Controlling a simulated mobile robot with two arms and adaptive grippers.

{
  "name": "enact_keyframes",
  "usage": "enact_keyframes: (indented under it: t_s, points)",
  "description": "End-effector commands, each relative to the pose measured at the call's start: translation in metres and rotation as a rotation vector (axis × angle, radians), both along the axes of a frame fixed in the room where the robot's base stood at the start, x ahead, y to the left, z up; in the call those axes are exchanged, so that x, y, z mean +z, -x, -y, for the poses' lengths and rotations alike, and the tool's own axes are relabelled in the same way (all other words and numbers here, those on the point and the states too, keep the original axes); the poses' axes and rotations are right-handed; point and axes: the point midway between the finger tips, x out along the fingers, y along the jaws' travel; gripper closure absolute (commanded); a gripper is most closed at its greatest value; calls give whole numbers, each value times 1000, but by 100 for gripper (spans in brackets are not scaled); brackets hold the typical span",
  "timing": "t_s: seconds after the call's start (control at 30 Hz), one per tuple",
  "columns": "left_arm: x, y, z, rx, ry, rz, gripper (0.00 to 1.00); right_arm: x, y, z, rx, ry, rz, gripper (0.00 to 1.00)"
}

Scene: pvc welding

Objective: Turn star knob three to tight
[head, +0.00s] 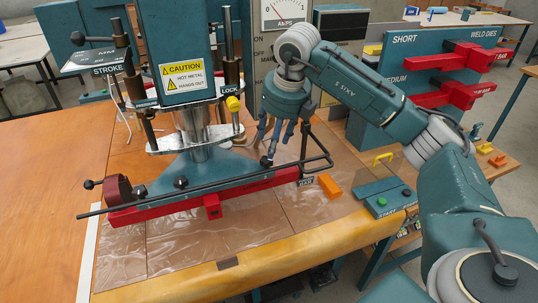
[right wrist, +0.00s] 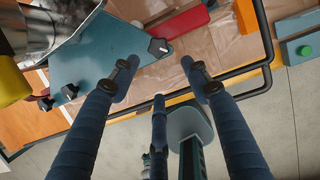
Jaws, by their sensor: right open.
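Black star knobs sit on the teal base plate (head: 215,172) of the press: one at the left (head: 140,191), one at the front middle (head: 181,182) and one at the right (head: 266,161). I see no numbers on them, so I cannot tell which is three. My right gripper (head: 275,140) points down, open and empty, above the right knob. In the right wrist view, this knob (right wrist: 158,47) lies beyond and between the spread fingers (right wrist: 160,80), apart from them. My left gripper is not in view.
A long dark rod (head: 130,204) and red bar (head: 235,199) run along the base's front. A black wire frame (head: 318,165) stands to the right of the gripper. An orange block (head: 329,186) and teal button box (head: 386,198) lie further right. The sheeted table front (head: 200,245) is clear.

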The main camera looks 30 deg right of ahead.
Motion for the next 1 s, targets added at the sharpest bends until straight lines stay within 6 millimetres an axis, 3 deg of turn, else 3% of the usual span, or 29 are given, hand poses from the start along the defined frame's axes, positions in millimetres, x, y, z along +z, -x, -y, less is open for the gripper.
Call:
enact_keyframes:
  t_s: [0.2, 0.37, 0.8, 1.0]
  points:
    - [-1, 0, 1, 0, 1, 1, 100, 8, 7, 19, 351, 24, 86, 53]
    - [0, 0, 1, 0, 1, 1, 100, 7, 7, 21, 427, 37, 107, 53]
    - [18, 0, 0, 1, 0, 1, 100, -60, -21, 13, 427, 35, 104, 53]
    - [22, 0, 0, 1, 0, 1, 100, -82, -30, 11, 426, 37, 106, 53]
